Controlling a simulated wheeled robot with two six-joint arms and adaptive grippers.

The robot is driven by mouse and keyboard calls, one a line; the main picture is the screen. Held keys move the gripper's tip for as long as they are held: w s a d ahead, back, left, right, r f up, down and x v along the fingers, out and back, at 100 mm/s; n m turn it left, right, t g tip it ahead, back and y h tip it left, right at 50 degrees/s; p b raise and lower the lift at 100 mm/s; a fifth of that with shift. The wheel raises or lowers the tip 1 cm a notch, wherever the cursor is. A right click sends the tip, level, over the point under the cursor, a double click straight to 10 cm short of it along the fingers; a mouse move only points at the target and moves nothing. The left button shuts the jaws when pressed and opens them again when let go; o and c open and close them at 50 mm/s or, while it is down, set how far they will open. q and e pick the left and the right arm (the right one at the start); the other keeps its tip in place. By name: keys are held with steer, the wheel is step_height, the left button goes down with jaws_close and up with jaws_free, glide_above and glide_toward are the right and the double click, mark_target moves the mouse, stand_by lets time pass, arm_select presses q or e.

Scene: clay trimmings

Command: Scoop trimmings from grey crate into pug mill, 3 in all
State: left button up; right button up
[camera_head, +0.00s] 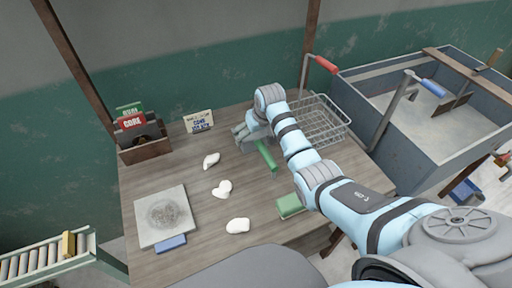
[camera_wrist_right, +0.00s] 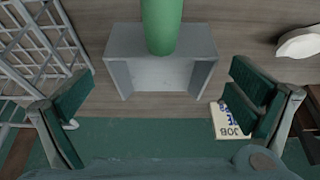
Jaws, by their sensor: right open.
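A grey, box-shaped scoop (camera_wrist_right: 160,75) with a green handle (camera_wrist_right: 162,25) lies on the wooden table in the right wrist view. In the head view its green handle (camera_head: 266,156) shows just below my right gripper (camera_head: 243,132); the rest of it is mostly hidden by the gripper. My right gripper (camera_wrist_right: 163,98) is open, with its green-padded fingers to either side of the scoop and nothing held. A large grey-walled bin (camera_head: 412,158) stands at the right, pale inside; I cannot tell whether it is the crate or the mill. My left gripper is not in view.
A wire basket (camera_head: 318,122) stands close right of the gripper. Several white lumps (camera_head: 223,188) lie on the table (camera_head: 200,262). A speckled slab (camera_head: 165,214) lies left, a sign box (camera_head: 138,144) and a card (camera_head: 199,121) behind. A red-handled lever (camera_head: 325,64) rises behind the basket.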

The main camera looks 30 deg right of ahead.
mark_target(254, 138)
steer(key=b+x, duration=0.1)
steer(key=x, duration=0.3)
steer(key=shift+a, duration=0.1)
steer(key=shift+s+r, duration=0.15)
steer(key=shift+c, duration=0.4)
steer(key=c, duration=1.2)
steer(key=shift+o, duration=0.2)
steer(key=shift+r, duration=0.5)
arm_select(q)
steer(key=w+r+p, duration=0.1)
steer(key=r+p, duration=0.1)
steer(key=p, duration=0.1)
arm_select(e)
step_height(254, 138, up, 19)
